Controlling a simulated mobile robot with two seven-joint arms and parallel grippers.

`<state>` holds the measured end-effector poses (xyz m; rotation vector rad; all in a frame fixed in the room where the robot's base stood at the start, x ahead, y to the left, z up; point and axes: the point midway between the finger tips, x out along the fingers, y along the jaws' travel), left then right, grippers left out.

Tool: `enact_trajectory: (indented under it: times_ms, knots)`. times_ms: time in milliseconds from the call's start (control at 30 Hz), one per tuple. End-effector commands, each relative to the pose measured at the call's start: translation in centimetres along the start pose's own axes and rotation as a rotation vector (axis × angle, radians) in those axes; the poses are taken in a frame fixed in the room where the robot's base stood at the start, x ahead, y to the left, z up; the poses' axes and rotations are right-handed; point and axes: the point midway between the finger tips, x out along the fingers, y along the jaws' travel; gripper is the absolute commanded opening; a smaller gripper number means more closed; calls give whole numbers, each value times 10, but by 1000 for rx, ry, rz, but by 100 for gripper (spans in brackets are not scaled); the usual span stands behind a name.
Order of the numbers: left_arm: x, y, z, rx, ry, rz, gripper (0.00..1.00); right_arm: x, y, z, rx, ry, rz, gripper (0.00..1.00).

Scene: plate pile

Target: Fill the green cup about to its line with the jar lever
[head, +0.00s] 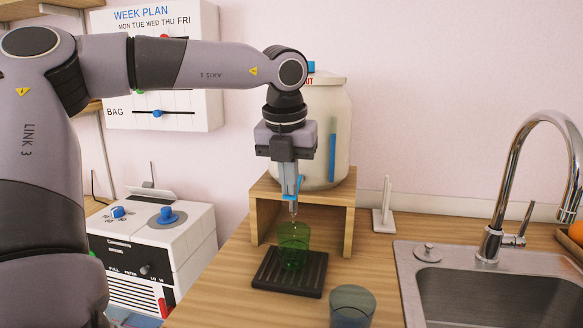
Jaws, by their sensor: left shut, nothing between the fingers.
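The green cup (294,248) is see-through and stands upright on a black ribbed drip tray (276,283). Its line and the level inside cannot be made out. The big pale jar (322,120) stands on a wooden stand behind it, with a blue upright strip on its side. A small blue lever (287,198) shows at the jar's spout, above the cup. My left gripper (291,194) points down in front of the jar, shut and empty, with its fingertips at the lever. Whether they touch it, and whether liquid flows, I cannot tell. My right gripper is not in view.
A grey-blue glass (352,308) stands at the front, right of the tray. The wooden stand (348,220) rises behind the cup. A steel sink (408,275) with a tall tap (500,190) is at the right. A white machine (185,240) with knobs stands at the left.

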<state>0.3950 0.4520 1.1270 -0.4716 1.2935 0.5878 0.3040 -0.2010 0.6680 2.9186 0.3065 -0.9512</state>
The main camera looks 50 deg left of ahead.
Motion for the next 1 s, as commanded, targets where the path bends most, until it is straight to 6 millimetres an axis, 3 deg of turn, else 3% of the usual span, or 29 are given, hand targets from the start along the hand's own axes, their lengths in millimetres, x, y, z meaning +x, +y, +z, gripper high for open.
enact_trajectory:
  times_ms: [1000]
  knots:
    - [1,0,0,-1,1,2,0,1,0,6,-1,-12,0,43]
